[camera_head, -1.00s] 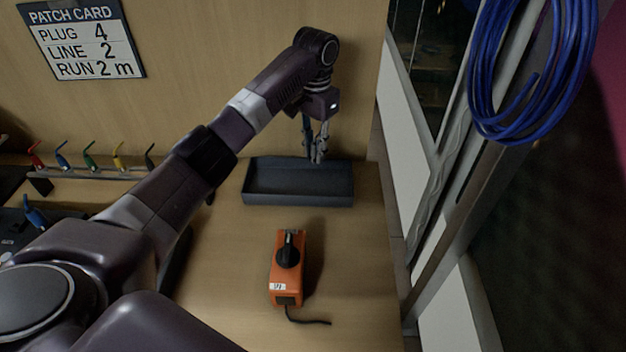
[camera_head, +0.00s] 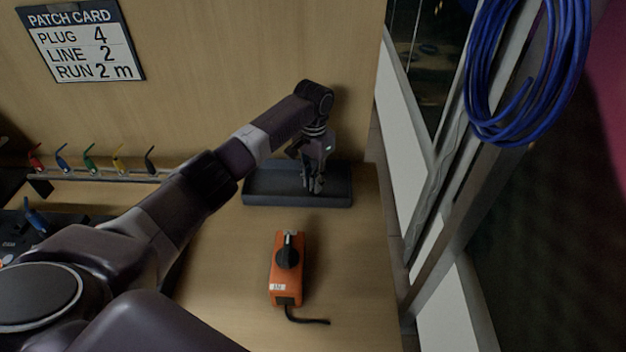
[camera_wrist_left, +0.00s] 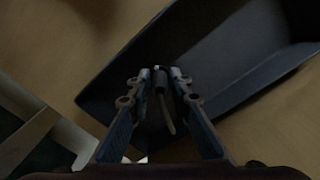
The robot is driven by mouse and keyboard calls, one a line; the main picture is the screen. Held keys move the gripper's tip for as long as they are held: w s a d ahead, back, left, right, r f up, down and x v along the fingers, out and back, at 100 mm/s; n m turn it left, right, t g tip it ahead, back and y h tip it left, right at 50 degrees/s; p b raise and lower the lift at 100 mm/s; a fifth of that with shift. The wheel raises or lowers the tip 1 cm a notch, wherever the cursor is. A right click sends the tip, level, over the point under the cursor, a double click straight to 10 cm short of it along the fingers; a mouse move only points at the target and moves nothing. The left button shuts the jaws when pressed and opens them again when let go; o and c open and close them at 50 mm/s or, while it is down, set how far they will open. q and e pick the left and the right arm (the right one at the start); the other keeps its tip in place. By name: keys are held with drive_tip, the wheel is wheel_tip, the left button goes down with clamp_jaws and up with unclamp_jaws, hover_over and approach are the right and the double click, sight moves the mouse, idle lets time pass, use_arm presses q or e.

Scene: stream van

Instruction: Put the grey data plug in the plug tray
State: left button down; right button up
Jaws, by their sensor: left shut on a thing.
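My left gripper (camera_head: 313,184) is low over the dark plug tray (camera_head: 268,193) in the head view, its fingers reaching down inside the tray's outline. In the left wrist view the left gripper (camera_wrist_left: 160,78) is shut on a small grey plug (camera_wrist_left: 164,100) between its fingertips. The tray (camera_wrist_left: 232,65) lies just beyond and below the plug there. I cannot tell whether the plug touches the tray floor. In the head view the plug is hidden by the fingers. My right gripper is not in view.
An orange device (camera_head: 285,274) with a black knob and short cable sits in front of the tray. A rack (camera_head: 110,174) with several coloured plugs stands at the left. A patch card (camera_head: 82,42) is on the back wall. Blue cable (camera_head: 483,90) hangs at the right.

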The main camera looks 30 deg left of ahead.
sight(313, 173)
use_arm(q)
drive_tip(key=shift+f, duration=0.1)
drive_tip(key=c, duration=1.8)
unclamp_jaws()
drive_tip(key=shift+o, duration=0.2)
wheel_tip(313, 173, up, 12)
drive_tip(key=shift+r+b, duration=0.15)
drive_tip(key=shift+b, duration=0.4)
